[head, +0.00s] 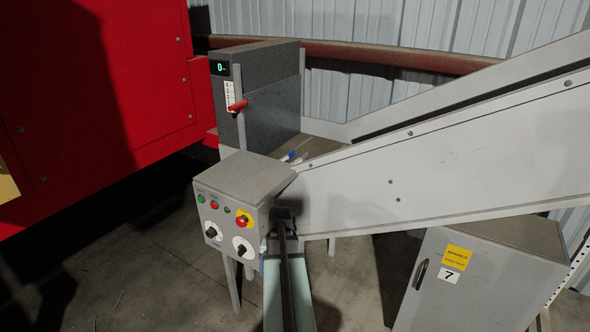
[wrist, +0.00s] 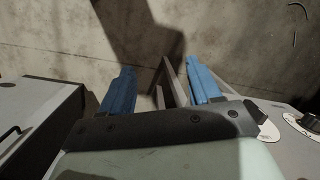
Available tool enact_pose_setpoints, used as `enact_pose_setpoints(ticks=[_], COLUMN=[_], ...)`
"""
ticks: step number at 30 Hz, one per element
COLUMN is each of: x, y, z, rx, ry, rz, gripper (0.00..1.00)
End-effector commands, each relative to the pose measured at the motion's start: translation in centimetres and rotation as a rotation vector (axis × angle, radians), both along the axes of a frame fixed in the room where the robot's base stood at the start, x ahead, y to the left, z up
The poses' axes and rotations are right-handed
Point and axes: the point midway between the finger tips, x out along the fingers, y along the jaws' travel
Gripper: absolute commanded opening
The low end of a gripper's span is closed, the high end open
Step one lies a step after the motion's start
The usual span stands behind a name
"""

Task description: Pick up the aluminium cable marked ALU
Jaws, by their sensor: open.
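No cable with a readable ALU mark shows in either view. In the head view, a small blue and white piece (head: 289,156) lies on the conveyor's low end, just behind the control box; it is too small to identify. My gripper (wrist: 159,72) shows in the wrist view with its two blue fingers wide apart and nothing between them. Bare floor and thin grey legs show beyond the fingers.
The control box (head: 243,185) with buttons and dials stands close to my arm. The conveyor's side wall (head: 430,155) slopes up to the right. A grey unit with a green display (head: 219,67) stands behind. A cabinet marked 7 (head: 480,285) is at right, a red machine (head: 95,90) at left.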

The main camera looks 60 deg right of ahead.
Motion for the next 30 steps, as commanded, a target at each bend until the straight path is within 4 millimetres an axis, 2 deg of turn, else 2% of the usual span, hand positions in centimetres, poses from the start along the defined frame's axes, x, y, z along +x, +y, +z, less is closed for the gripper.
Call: enact_pose_setpoints(ticks=[1, 3, 8, 15, 18, 26, 30], x=[-0.8, -1.8, -2.8, -1.4, -0.9, 0.0, 1.4], y=[-1.8, -3.7, -8.6, -16.0, -18.6, -23.2, -26.3], z=[1.6, 3.5, 8.1, 16.2, 19.9, 27.9, 32.0], rx=[-0.012, -0.027, -0.087, -0.228, -0.285, -0.396, -0.438], ry=[-0.012, -0.023, -0.021, 0.041, 0.071, 0.13, 0.152], rz=[-0.037, -0.077, -0.124, -0.101, -0.09, -0.084, -0.101], gripper=[0.63, 0.63, 0.63, 0.63, 0.63, 0.63, 0.63])
